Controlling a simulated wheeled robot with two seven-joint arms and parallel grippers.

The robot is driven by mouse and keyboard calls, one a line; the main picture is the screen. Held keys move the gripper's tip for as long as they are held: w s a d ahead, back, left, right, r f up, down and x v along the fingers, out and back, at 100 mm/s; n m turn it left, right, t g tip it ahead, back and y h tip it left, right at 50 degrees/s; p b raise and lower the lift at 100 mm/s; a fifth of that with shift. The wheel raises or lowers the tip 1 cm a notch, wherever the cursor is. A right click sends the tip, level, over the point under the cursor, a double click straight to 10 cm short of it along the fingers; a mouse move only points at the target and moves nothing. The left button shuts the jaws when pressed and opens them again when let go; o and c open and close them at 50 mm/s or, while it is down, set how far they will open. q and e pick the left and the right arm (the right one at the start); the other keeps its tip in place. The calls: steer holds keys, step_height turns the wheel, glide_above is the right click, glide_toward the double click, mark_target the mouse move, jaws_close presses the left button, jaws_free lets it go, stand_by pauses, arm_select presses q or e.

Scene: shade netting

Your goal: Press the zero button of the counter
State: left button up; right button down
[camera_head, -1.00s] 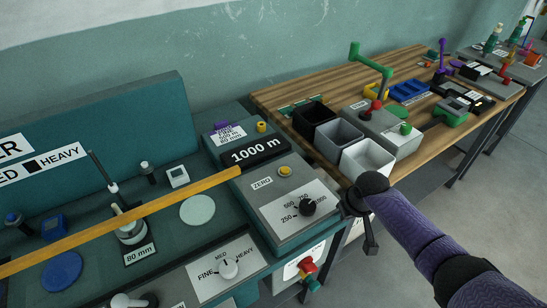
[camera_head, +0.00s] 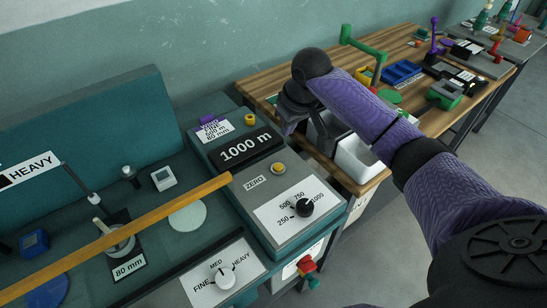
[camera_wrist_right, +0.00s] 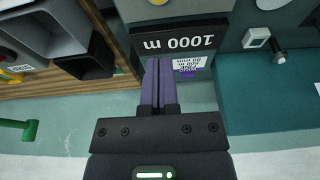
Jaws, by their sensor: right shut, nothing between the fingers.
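The counter (camera_head: 308,233) is a teal box with a grey top, set on the bench. Its dark display (camera_head: 245,147) reads 1000 m. The zero button (camera_head: 278,167) is a small yellow round button beside the ZERO label, with the black dial (camera_head: 304,207) nearer to me. My right gripper (camera_head: 289,131) hangs above the counter's right edge, just right of the display and beyond the button, apart from it. In the right wrist view its purple fingers (camera_wrist_right: 157,62) are shut and empty, pointing toward the display. My left gripper is out of view.
An orange bar (camera_head: 130,232) crosses the bench to the left of the counter. Another yellow button (camera_head: 250,119) sits behind the display. A black bin and a white bin (camera_head: 357,161) stand on the wooden table at right, partly behind my right arm.

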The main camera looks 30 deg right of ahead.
mark_target(277, 166)
steer(key=b+x, duration=0.2)
steer(key=x, duration=0.2)
steer(key=b+x, duration=0.2)
steer(key=x, duration=0.2)
steer(key=s+b+x, duration=0.1)
steer(key=x, duration=0.3)
steer(key=shift+w+f+b, duration=0.15)
steer(key=shift+f+b, duration=0.25)
steer(key=shift+f, duration=0.7)
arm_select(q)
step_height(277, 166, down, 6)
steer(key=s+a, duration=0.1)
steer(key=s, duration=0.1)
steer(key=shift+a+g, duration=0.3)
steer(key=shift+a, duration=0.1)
